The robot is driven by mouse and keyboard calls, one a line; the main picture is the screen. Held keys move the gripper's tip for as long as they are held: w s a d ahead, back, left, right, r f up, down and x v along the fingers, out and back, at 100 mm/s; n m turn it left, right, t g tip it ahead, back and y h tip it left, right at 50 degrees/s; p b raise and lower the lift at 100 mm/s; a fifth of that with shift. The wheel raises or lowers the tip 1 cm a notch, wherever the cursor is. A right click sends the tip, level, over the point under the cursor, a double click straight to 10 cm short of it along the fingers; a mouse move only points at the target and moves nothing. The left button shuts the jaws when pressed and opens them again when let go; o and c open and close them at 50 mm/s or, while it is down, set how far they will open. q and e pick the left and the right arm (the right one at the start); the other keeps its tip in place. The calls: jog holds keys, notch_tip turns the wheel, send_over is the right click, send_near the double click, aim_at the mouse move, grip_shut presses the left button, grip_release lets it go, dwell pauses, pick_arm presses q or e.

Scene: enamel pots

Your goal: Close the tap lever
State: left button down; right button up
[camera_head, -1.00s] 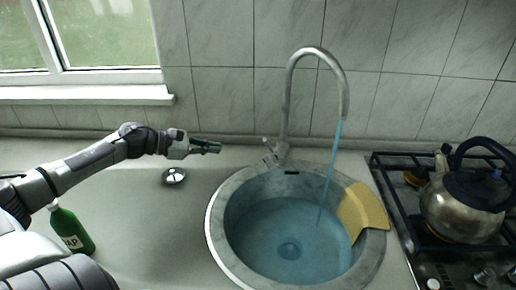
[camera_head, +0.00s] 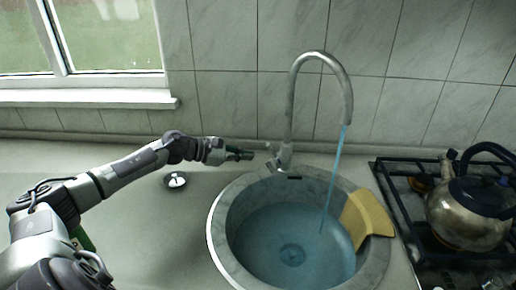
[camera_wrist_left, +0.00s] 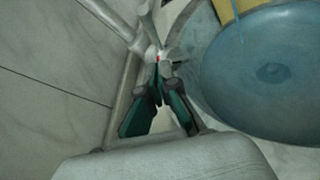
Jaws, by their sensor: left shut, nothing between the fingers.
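The grey tap (camera_head: 290,105) rises in an arch behind the sink, and blue water (camera_head: 334,175) runs from its spout. Its short lever (camera_head: 271,149) sticks out to the left of the tap base. My left gripper (camera_head: 251,155) is shut and empty, just left of the lever and pointing at it. In the left wrist view the green-padded fingers (camera_wrist_left: 161,88) converge close to the lever, by the tap base with its small red mark (camera_wrist_left: 158,58). I cannot tell whether they touch. My right gripper is not in view.
The round sink (camera_head: 217,229) holds water, and a yellow cloth (camera_head: 368,214) hangs over its right rim. A kettle (camera_head: 462,215) stands on the stove at the right. The tiled wall (camera_head: 240,95) is close behind the tap. A small round metal fitting (camera_head: 176,181) lies left of the sink.

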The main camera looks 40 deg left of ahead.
aim_at(272, 152)
pick_arm(q)
jog(key=w+d+p, duration=0.1)
jog(key=w+d+r+p, duration=0.1)
jog(key=d, duration=0.1)
jog(key=shift+w+r, duration=0.2)
jog(key=w+r+g+p, duration=0.1)
jog(key=w+r+n+g+p, duration=0.1)
jog(key=w+g+p, duration=0.1)
jog(key=w+g+y+p, duration=0.1)
jog(key=w+p, duration=0.1)
jog(key=shift+d+r+n, duration=0.1)
jog(key=shift+r+n, duration=0.2)
jog(key=shift+r, duration=0.1)
dwell(0.7)
dwell(0.4)
